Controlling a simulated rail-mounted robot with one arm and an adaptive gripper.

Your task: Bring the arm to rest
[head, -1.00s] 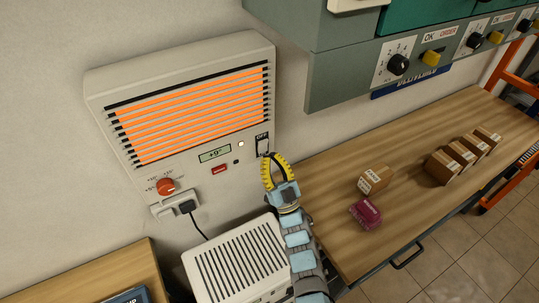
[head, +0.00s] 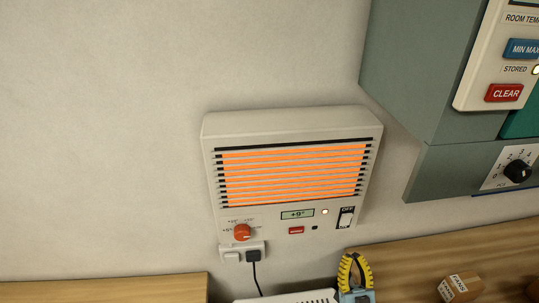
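My gripper (head: 354,258), with yellow-and-black fingers on a light blue wrist, is at the bottom edge in the head view. It stands in front of the wall and wooden bench, below the heater's switch in the picture. The fingers curve towards each other at the tips; whether a gap is left between them is too small to tell. I see nothing held in it. Most of my arm is out of the frame below.
A wall heater (head: 208,160) glows orange, with a red knob (head: 242,232), a +9° display (head: 297,214) and an OFF-marked switch (head: 345,217). A grey cabinet (head: 410,90) hangs at right. A carton (head: 462,287) sits on the bench (head: 420,258). A white slatted unit (head: 290,298) shows below.

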